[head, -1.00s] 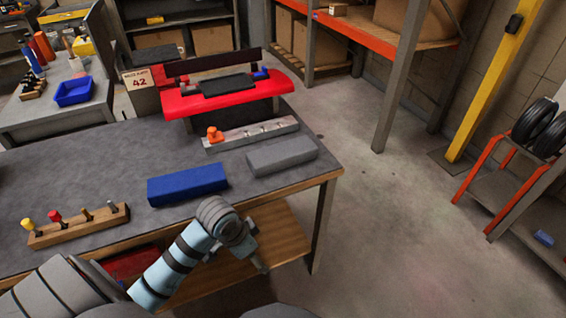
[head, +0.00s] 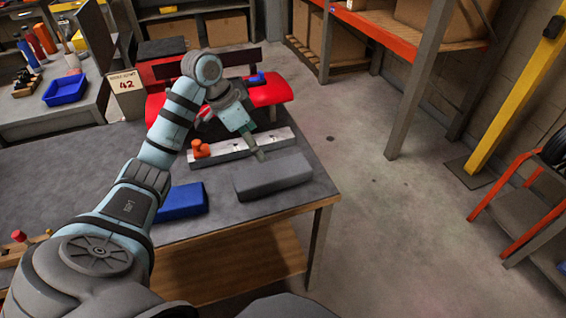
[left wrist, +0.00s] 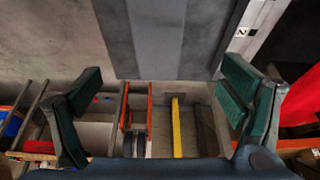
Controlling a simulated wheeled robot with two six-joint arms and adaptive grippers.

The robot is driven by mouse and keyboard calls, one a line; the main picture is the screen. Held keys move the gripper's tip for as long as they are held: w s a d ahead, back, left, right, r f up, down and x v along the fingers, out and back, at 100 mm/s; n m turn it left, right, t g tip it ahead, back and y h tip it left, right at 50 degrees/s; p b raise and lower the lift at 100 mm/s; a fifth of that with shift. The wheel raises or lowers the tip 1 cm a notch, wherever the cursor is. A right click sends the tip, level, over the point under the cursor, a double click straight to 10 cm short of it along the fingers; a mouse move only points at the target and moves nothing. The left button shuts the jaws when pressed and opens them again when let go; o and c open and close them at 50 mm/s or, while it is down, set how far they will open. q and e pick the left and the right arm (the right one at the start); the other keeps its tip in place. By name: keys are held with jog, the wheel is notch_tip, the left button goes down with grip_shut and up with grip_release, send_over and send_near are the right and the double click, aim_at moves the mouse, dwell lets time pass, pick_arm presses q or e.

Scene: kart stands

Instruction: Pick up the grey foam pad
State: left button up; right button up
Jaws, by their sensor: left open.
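The grey foam pad (head: 272,176) lies flat on the dark table near its right end in the head view. My left gripper (head: 256,150) is just above and behind the pad, pointing down, apart from it as far as I can tell. In the left wrist view the pad is a grey strip (left wrist: 155,38) at top centre, and the two green-padded fingers of my left gripper (left wrist: 159,80) stand wide apart with nothing between them. My right gripper is in neither view.
A blue block (head: 182,202) lies left of the pad, partly behind my arm. A metal rail with an orange knob (head: 200,150) runs behind the pad. A red bumper-like part (head: 270,93) stands farther back. Clear floor (head: 390,230) is right of the table (head: 230,222).

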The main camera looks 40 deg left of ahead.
aim_at(270, 172)
pick_arm(q)
jog(key=shift+w+d+f+b, duration=0.2)
jog(key=shift+w+f, duration=0.2)
jog(key=shift+f, duration=0.2)
jog(key=shift+w+d+f+b, duration=0.2)
jog(key=shift+w+f, duration=0.15)
jog(key=shift+f, duration=0.2)
jog(key=f, duration=0.1)
jog(key=f+b, duration=0.1)
jog(key=f, duration=0.3)
jog(key=shift+w+d, duration=0.1)
jog(key=shift+d, duration=0.3)
jog(key=x, duration=0.2)
jog(key=b+x, duration=0.2)
jog(key=x, duration=0.1)
jog(key=shift+f, duration=0.65)
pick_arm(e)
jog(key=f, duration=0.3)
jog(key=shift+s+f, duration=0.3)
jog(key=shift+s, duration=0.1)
pick_arm(q)
jog(key=shift+r, duration=0.1)
jog(key=c, duration=1.1)
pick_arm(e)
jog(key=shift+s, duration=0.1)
